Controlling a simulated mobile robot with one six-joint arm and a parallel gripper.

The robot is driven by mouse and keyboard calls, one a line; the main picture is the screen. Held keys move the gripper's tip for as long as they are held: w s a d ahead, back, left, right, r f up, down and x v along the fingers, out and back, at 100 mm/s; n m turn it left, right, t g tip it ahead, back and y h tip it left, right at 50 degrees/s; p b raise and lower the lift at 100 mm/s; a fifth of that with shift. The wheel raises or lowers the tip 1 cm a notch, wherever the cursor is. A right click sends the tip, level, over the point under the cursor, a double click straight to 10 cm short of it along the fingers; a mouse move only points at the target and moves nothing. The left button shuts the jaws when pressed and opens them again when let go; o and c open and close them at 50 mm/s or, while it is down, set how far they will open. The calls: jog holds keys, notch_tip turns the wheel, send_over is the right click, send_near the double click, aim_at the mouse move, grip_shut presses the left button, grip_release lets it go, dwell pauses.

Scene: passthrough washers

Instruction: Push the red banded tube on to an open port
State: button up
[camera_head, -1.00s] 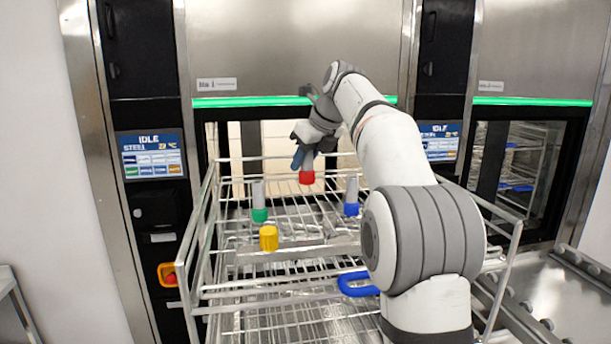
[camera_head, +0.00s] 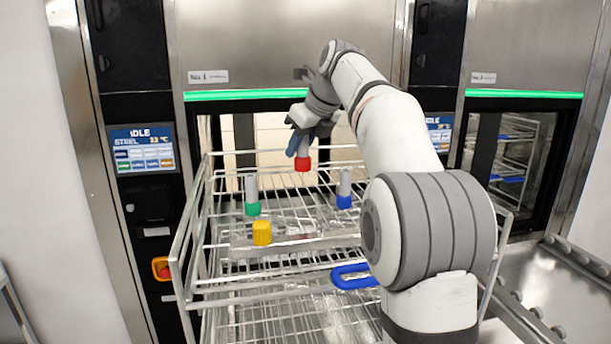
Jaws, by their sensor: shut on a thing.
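The red banded tube (camera_head: 303,161) is a grey tube with a red band at its lower end. My gripper (camera_head: 302,142) is shut on its upper part and holds it roughly upright above the back of the wire rack (camera_head: 203,195). Whether the red end touches anything below cannot be told. A green banded tube (camera_head: 252,196) and a blue banded tube (camera_head: 344,188) stand upright on the rack. Open ports cannot be made out clearly.
The rack has raised wire side rails and a blue handle (camera_head: 352,277) at the front. Behind it is the washer's opening under a green light strip (camera_head: 245,95). A control panel (camera_head: 143,150) is at the left. A metal counter (camera_head: 560,290) is at the right.

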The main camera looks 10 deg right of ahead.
jog(key=s+r+p, duration=0.1)
jog(key=s+r, duration=0.1)
jog(key=s, duration=1.2)
jog(key=f+b, duration=0.6)
jog(key=shift+s+d+f+b, duration=0.2)
jog(key=shift+f+b, duration=0.15)
jog(key=shift+p, duration=0.6)
dwell(0.5)
jog(key=shift+f+b, duration=1)
jog(key=shift+f, duration=0.7)
dwell(0.3)
jog(key=o, duration=1.1)
jog(key=shift+c, duration=0.2)
